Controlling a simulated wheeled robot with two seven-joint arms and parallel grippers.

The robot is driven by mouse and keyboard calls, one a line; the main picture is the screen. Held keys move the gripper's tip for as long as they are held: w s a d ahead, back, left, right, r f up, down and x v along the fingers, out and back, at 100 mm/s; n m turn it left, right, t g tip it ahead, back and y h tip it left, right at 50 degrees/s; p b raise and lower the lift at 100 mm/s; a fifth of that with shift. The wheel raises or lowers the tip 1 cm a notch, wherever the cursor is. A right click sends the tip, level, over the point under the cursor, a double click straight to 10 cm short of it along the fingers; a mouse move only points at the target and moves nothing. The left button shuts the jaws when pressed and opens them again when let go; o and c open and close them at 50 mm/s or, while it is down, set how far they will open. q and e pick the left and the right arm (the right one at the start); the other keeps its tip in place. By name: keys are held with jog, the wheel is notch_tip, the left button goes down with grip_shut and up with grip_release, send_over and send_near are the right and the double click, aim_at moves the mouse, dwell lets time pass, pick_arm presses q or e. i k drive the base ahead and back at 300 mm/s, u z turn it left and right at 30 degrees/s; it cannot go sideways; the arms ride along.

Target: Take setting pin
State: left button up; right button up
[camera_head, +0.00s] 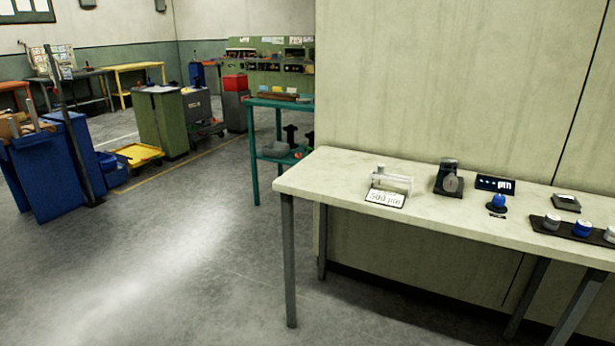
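A pale workbench (330,174) stands at the right against a panel wall. Near its left end is a small clear or white stand (398,183) with a short light cylinder (381,170) at its left; this may be the setting pin, but it is too small to tell. A white card (385,198) reading "500 µm" leans in front of the stand. A dark gauge-like device (449,178) with a round grey face stands to the right. A small blue knob-shaped piece (498,203) sits farther right. Neither of my grippers is in view.
A dark display (495,184), a small dark block (566,202) and a black tray (552,231) of round pieces are also on the bench. A teal shelf table (254,150), green cabinet (162,123) and blue bins (43,170) stand behind. The floor at left front is clear.

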aim_at(381, 167)
jog(key=u, duration=0.9)
jog(key=i, duration=2.15)
jog(key=z, duration=1.45)
jog(key=i, duration=0.65)
jog(key=z, duration=0.6)
